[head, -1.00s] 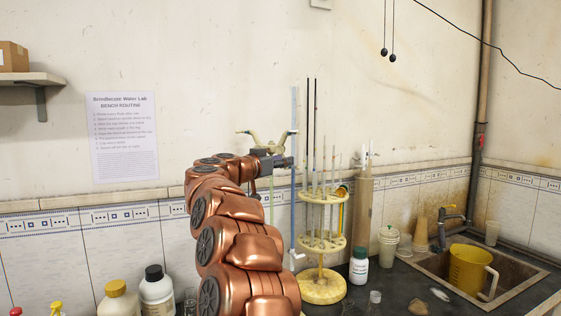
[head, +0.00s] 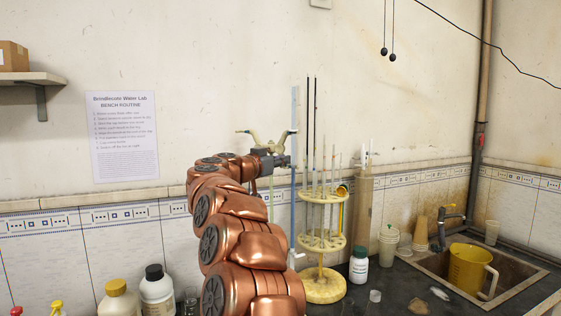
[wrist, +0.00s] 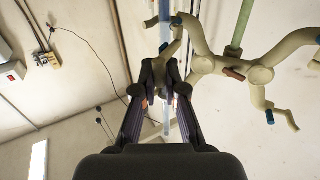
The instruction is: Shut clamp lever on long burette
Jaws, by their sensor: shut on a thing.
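The long burette is a thin pale-blue tube (head: 293,205) standing upright left of the yellow rack. In the wrist view the tube (wrist: 165,30) runs down behind my fingertips. The cream two-sided clamp (head: 254,138) is at the burette's upper part; in the wrist view it spreads to the right (wrist: 205,63), with blue tips and an orange-brown lever (wrist: 233,74) on its far side. My gripper (head: 286,161) is at the burette just below the clamp. In the wrist view its fingertips (wrist: 159,72) close around a small cream clamp piece, which looks like the burette-side lever. The fingers partly hide it.
A yellow round rack (head: 322,242) with several thin upright tubes stands close right of the burette. Bottles (head: 156,293) stand at lower left.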

